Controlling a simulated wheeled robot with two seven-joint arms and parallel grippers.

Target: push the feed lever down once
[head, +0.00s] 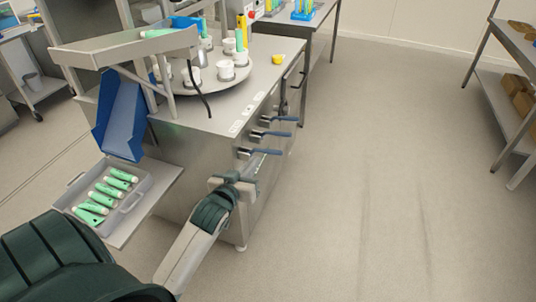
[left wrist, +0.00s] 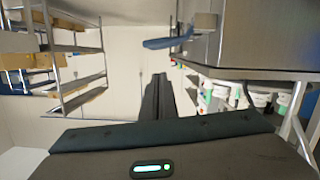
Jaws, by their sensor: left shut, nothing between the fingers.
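Three levers with blue handles stick out from the side of the steel machine (head: 205,165): a far one (head: 280,118), a middle one (head: 272,134) and a near one (head: 264,151). I cannot tell from the pictures which is the feed lever. My left gripper (head: 245,176) is close to the near lever, just below it in the picture; contact cannot be made out. In the left wrist view its fingers (left wrist: 158,92) are together and empty, and one blue lever handle (left wrist: 166,43) shows beyond them, apart from the fingers. My right gripper is not in view.
A round turntable (head: 215,82) with several white cups stands on the machine top. A grey tray (head: 133,203) of green tubes sits on a side shelf below a blue chute (head: 121,118). The floor (head: 390,190) right of the machine is clear up to a shelf rack (head: 510,85).

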